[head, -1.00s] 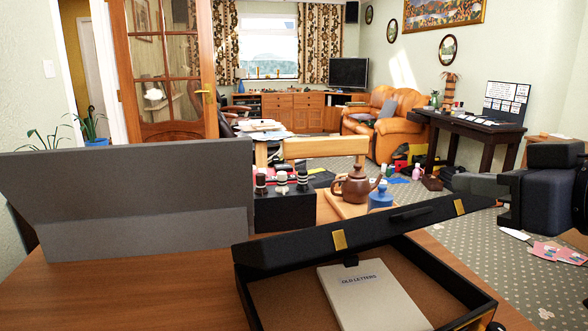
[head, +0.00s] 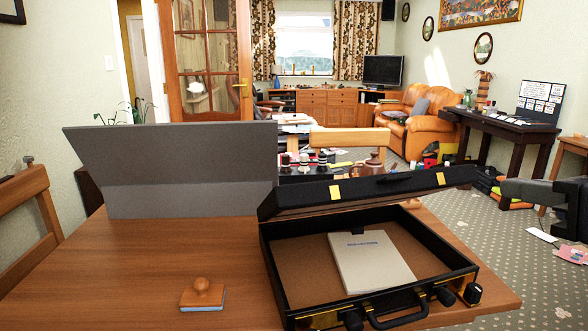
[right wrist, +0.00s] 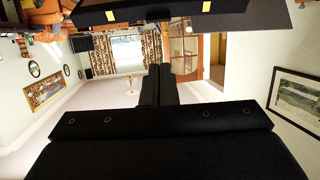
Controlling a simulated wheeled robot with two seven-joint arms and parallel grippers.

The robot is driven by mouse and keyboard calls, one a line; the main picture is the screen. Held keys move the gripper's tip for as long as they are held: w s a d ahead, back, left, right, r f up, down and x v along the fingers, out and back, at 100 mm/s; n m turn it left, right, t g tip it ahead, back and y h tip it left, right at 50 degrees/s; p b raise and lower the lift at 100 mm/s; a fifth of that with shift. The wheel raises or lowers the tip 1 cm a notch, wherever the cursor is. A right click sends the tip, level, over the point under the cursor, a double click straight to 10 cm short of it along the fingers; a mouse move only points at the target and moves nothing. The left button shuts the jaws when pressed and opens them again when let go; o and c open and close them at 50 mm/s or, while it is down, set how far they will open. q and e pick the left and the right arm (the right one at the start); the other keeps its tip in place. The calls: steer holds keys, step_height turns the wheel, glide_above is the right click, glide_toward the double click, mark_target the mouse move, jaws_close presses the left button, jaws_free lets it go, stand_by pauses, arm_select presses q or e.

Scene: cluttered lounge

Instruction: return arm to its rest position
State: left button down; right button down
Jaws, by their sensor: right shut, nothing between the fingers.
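My right gripper (head: 508,188) is at the right edge of the head view, beside the table and clear of the briefcase. Its dark fingers point left. In the right wrist view its fingers (right wrist: 159,70) are shut together with nothing between them. My left gripper is not in view. An open black briefcase (head: 366,298) stands on the wooden table (head: 120,290). Its lid (head: 365,190) is raised, and a pale pad marked as old letters (head: 372,263) lies inside. The lid's edge also shows at the top of the right wrist view (right wrist: 170,12).
A wooden stamp (head: 203,294) lies on the table left of the briefcase. A grey folded panel (head: 180,170) stands behind it. A brown teapot (head: 374,165) is partly hidden behind the lid. A wooden chair (head: 30,215) is at left.

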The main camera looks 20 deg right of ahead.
steer(key=w+a+f+g+y, duration=0.1)
steer(key=w+a+f+g, duration=0.15)
steer(key=f, duration=0.75)
steer(key=w+a+f+g+y, duration=0.2)
steer(key=w+a+f, duration=0.2)
steer(key=f, duration=0.5)
steer(key=s+a+f+m+g+y, duration=0.1)
steer(key=s+a+f+g, duration=0.2)
steer(key=f, duration=0.6)
steer(key=s+a+f+g+y, duration=0.15)
steer(key=a+f, duration=0.35)
steer(key=f, duration=0.5)
step_height(320, 180, up, 26)
steer(key=p, duration=2.5)
steer(key=shift+s+d+r+h+p, duration=0.2)
steer(key=shift+s+h+p, duration=0.1)
steer(key=shift+h, duration=0.15)
steer(key=shift+f, duration=0.1)
